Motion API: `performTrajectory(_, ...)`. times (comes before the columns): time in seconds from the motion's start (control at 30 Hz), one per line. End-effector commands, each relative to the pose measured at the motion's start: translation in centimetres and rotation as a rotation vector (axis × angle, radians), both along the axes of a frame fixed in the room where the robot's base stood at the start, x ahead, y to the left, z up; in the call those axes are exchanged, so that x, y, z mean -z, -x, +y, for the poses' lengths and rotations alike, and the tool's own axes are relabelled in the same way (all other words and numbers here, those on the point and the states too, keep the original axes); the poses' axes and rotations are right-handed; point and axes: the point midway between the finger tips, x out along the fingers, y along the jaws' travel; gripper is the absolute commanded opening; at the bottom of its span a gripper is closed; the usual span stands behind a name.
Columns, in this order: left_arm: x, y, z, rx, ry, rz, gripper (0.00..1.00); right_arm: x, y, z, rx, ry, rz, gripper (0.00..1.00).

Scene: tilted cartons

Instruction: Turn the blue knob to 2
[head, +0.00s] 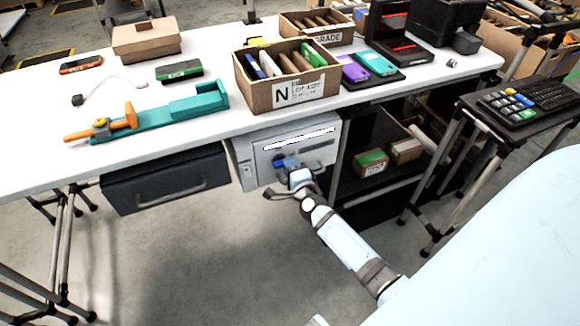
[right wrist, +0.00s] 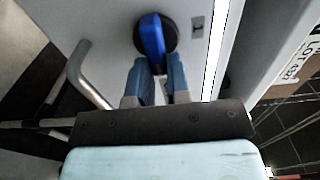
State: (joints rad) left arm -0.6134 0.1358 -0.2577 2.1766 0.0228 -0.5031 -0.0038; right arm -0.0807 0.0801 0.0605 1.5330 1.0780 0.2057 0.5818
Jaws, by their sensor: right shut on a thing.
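The blue knob (right wrist: 152,38) sits on a round black base on a pale grey panel in the right wrist view. In the head view it is a small blue spot (head: 284,162) on the front of the grey cabinet (head: 262,155) under the table. My right gripper (right wrist: 159,66) is shut on the lower end of the knob's blue handle, between its two blue fingers. In the head view my right gripper (head: 291,168) partly covers the knob. The handle stands nearly upright in the right wrist view. I cannot read any numbers around it. My left gripper is not in view.
A curved metal handle (right wrist: 83,72) lies left of the gripper. A dark drawer (head: 165,185) hangs left of the cabinet, and a shelf with cartons (head: 371,162) stands to its right. The white table (head: 215,120) above bears cartons, phones and a teal fixture.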

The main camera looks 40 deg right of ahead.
Motion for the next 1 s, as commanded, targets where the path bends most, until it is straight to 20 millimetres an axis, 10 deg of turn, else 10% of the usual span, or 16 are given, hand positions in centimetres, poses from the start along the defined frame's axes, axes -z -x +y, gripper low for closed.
performTrajectory(0.53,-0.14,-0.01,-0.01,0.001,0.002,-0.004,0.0,0.05,0.01,0.01,0.0,-0.023,-0.006,0.0)
performTrajectory(0.57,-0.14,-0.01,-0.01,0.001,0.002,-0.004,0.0,0.06,0.01,0.01,0.0,-0.023,-0.006,0.24)
performTrajectory(0.63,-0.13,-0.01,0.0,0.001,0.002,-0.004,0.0,0.06,0.01,0.01,0.0,-0.022,-0.005,0.4)
performTrajectory(1.0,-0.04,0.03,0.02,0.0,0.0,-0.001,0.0,0.07,0.5,0.12,0.0,-0.021,-0.004,0.43)
